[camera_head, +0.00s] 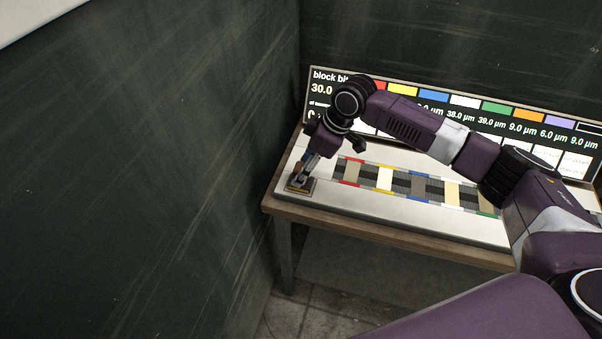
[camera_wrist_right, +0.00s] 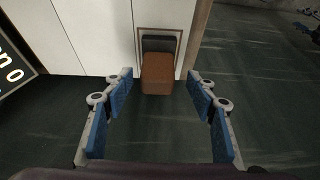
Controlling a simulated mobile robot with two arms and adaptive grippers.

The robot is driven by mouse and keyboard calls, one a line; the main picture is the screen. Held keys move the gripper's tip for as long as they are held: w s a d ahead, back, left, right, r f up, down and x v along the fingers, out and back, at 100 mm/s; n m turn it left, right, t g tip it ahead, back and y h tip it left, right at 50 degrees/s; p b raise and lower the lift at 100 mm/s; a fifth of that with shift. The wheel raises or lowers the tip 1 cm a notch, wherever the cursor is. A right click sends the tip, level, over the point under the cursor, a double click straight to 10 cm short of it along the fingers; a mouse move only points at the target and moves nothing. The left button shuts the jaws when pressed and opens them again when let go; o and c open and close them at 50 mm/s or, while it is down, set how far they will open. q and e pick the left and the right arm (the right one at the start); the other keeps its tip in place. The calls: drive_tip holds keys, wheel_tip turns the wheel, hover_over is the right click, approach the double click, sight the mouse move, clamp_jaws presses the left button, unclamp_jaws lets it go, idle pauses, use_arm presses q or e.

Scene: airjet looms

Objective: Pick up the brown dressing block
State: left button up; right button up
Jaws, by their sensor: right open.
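The brown dressing block (camera_wrist_right: 157,74) shows in the right wrist view, upper middle, against a dark pad inside a thin brown frame (camera_wrist_right: 184,34). My right gripper (camera_wrist_right: 157,84) is open, with its blue-padded fingers on either side of the view and the block between and just beyond the fingertips. I see no finger touching it. In the head view my right gripper (camera_head: 304,174) points down at the left end of the white board, right over a small framed spot (camera_head: 293,190); the block is mostly hidden there. My left gripper is not in view.
The white board (camera_head: 400,212) lies on a wooden table (camera_head: 385,232) and holds several coloured strips and pale blocks. A display panel (camera_head: 318,97) stands behind it. A dark wall (camera_head: 140,160) rises close to the left of the gripper.

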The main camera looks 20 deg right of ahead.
drive_tip(key=shift+w+x, duration=0.25)
drive_tip(key=shift+x, duration=0.9)
drive_tip(key=shift+f, duration=0.1)
drive_tip(key=shift+s, duration=0.1)
drive_tip(key=shift+c, duration=1.5)
drive_tip(key=c, duration=0.8)
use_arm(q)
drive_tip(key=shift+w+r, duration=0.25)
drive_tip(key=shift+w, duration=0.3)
use_arm(e)
clamp_jaws()
